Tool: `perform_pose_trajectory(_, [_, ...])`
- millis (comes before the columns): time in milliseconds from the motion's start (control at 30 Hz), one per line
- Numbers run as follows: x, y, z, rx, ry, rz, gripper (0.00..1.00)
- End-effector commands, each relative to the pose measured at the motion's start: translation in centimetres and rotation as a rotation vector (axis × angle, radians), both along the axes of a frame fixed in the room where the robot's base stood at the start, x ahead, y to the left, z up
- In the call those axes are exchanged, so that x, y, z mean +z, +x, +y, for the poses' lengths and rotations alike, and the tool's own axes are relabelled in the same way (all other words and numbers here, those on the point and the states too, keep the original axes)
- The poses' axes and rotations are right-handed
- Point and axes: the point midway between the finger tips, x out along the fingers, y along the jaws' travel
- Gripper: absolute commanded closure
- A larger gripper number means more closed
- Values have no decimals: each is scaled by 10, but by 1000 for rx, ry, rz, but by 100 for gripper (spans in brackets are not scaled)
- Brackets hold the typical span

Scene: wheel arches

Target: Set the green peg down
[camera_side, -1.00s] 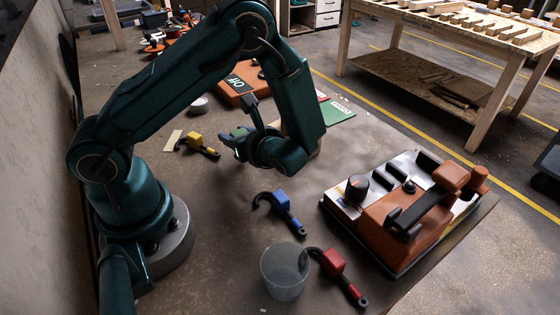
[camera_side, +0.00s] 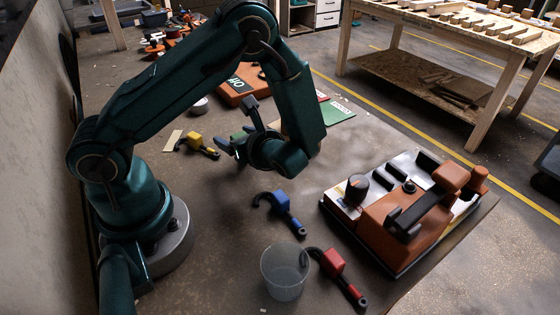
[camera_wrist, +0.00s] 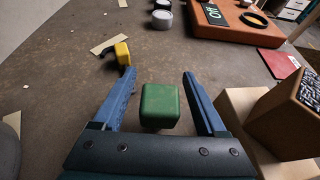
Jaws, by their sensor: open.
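The green peg (camera_wrist: 160,106) shows in the wrist view as a rounded green block between my gripper's two blue fingers. There is a visible gap on each side of it, so the fingers are not touching it. My gripper (camera_wrist: 160,74) is open around the peg. In the side view my gripper (camera_side: 232,142) is low over the table, left of its middle, and the peg is mostly hidden by the fingers. I cannot tell from the views exactly how the peg's underside meets the table.
A yellow-blocked hook tool (camera_side: 194,139) lies just left of my gripper. A blue one (camera_side: 280,199) and a red one (camera_side: 333,261) lie nearer, beside a clear cup (camera_side: 286,272). An orange machine (camera_side: 405,215) stands at right. Pale and brown blocks (camera_wrist: 285,112) stand close to my right finger.

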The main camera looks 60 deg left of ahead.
Motion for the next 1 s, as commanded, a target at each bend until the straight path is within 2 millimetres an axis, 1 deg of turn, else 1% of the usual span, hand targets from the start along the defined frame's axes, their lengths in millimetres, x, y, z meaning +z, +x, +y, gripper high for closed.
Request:
perform_pose_trajectory(167, [12,2,-30,-7,-2,-7,26])
perform_pose_trajectory(400, [31,1,-77,-6,-3,-6,26])
perform_pose_trajectory(533, [38,1,-96,-5,-2,-4,26])
perform_pose_trajectory(633, [42,1,-104,-4,-1,-2,26])
perform_pose_trajectory(767, [47,-2,-109,18,-24,-17,26])
perform_pose_trajectory(867, [53,-8,-107,77,-96,-66,26])
perform_pose_trajectory(1000, [64,-23,-104,229,-272,-197,26])
